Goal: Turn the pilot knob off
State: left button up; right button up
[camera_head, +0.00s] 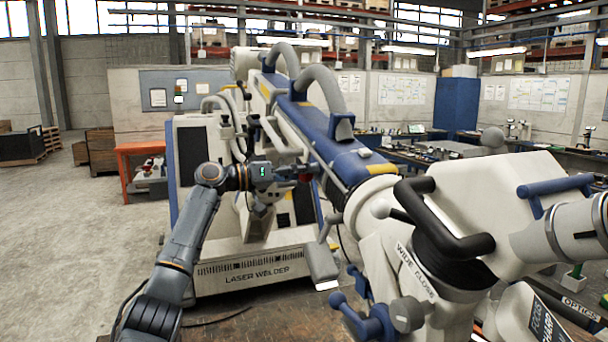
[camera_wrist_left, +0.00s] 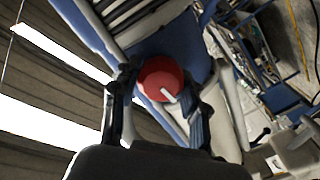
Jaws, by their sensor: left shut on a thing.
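The pilot knob is a round red knob with a white pointer bar. My left gripper (camera_head: 300,171) reaches in from the left and is shut on the knob. In the left wrist view its two fingers (camera_wrist_left: 158,100) lie on either side of the knob. The white bar points down and to the right there. My right gripper is not in view.
A large white microscope head (camera_head: 480,200) with black and blue handles fills the right foreground. An orange table (camera_head: 140,147) stands at the left. Workbenches (camera_head: 430,150) line the back right. The floor (camera_head: 70,230) at the left is clear.

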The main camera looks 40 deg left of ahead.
pick_arm(q)
jog(key=m+b, duration=0.2)
jog(key=m, duration=0.1)
jog(key=shift+f+m+b, duration=0.1)
jog(key=shift+m+b, duration=0.2)
jog(key=shift+b, duration=0.1)
jog(key=m+b, duration=0.2)
jog(key=m, duration=0.1)
jog(key=shift+d+m, duration=0.1)
jog(key=shift+m, duration=0.2)
jog(key=m+b, duration=0.1)
jog(key=m, duration=0.3)
jog(key=m+b, duration=0.1)
jog(key=m, duration=0.2)
jog(key=shift+d, duration=0.1)
jog(key=shift+s+m, duration=0.1)
jog(key=shift+m, duration=0.6)
jog(key=shift+b, duration=0.3)
jog(key=o, duration=1.1)
jog(key=shift+o, duration=0.2)
